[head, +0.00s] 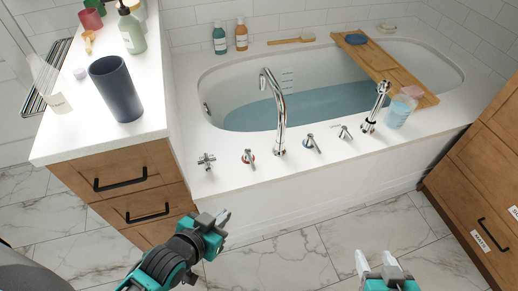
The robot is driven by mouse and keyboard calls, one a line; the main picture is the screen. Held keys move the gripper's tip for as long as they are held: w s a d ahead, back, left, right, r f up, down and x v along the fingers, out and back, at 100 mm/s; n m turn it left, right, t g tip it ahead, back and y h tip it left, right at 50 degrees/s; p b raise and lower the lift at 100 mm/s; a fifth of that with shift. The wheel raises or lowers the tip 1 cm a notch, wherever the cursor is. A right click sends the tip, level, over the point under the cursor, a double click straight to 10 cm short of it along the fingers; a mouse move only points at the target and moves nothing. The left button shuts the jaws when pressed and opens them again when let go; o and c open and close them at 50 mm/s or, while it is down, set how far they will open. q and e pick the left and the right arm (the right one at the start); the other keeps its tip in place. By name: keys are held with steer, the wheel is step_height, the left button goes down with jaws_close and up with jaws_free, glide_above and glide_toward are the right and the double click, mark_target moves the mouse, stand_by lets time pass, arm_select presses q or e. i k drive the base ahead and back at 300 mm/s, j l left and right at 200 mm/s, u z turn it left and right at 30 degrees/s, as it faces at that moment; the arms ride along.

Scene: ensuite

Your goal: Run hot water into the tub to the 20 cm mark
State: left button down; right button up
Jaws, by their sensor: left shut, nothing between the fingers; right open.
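The white tub (222,80) is set in a white deck and holds blue-tinted water (325,105). A small marked scale (287,79) shows on its far inner wall above the water; its figures are too small to read. The chrome spout (277,105) arches over the water, and no stream shows from it. On the front deck stand a cross handle (207,161), a handle with a red mark (249,157), a small lever (311,143) and another handle (342,132). My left gripper (222,217) is shut and empty, below the deck front. My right gripper (378,260) is open and empty over the floor.
A hand shower (375,108) and a bottle of blue liquid (399,111) stand at the deck's right. A wooden board (385,68) spans the tub. A counter (75,130) with a dark cup (116,88) is left; a wooden cabinet (475,185) is right. Floor between is clear.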

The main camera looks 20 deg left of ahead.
mark_target(248, 157)
steer(key=i+l, duration=0.15)
steer(key=i, duration=0.3)
steer(key=i+l+u, duration=0.1)
steer(key=i, duration=0.35)
